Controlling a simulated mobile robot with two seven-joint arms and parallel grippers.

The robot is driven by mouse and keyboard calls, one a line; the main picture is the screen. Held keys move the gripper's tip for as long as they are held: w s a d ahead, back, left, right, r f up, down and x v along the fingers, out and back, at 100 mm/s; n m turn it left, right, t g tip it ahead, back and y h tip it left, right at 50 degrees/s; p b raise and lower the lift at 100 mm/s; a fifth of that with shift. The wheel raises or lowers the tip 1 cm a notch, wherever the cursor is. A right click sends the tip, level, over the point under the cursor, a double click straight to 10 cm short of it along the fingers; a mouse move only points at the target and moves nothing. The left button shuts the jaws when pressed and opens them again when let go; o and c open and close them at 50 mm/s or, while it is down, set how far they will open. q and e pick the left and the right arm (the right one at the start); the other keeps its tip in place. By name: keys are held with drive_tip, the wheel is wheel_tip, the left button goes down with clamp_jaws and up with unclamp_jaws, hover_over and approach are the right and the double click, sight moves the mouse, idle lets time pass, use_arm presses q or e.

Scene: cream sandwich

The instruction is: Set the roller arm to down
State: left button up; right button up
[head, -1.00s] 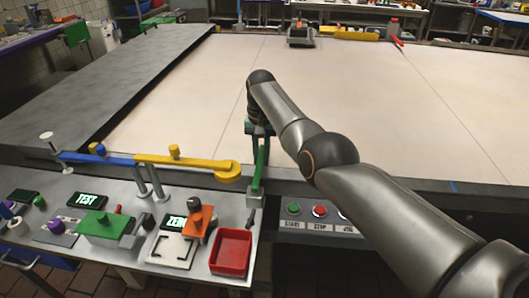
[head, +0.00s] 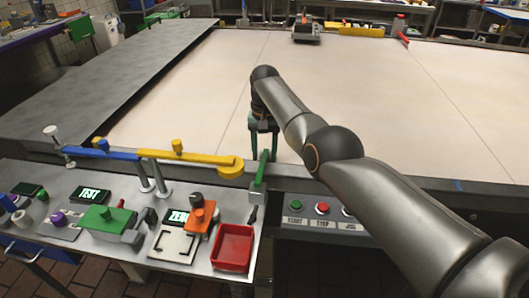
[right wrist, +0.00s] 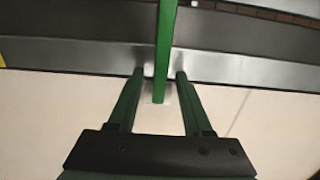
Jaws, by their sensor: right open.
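A green arm (head: 259,184), which I take to be the roller arm, rises at a slant from the right end of the metal bench, by the table's front edge. My right gripper (head: 265,152) is open above its upper end. In the right wrist view the green bar (right wrist: 166,40) reaches between the two green fingers of my right gripper (right wrist: 161,74), with a gap on each side. It looks untouched; its depth between the fingers is hard to judge. My left gripper is not in view.
A yellow arm (head: 190,158) and a blue arm (head: 95,154) stand on posts left of the green arm. A red tray (head: 233,248) lies on the bench below. A button panel (head: 325,216) sits to the right.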

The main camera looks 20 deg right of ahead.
wheel_tip(320, 180, up, 7)
drive_tip(key=shift+w+d+r, duration=0.1)
drive_tip(key=shift+w, duration=0.05)
drive_tip(key=shift+r+p, duration=2.7)
drive_tip(key=shift+p, duration=0.45)
drive_tip(key=shift+f, duration=0.1)
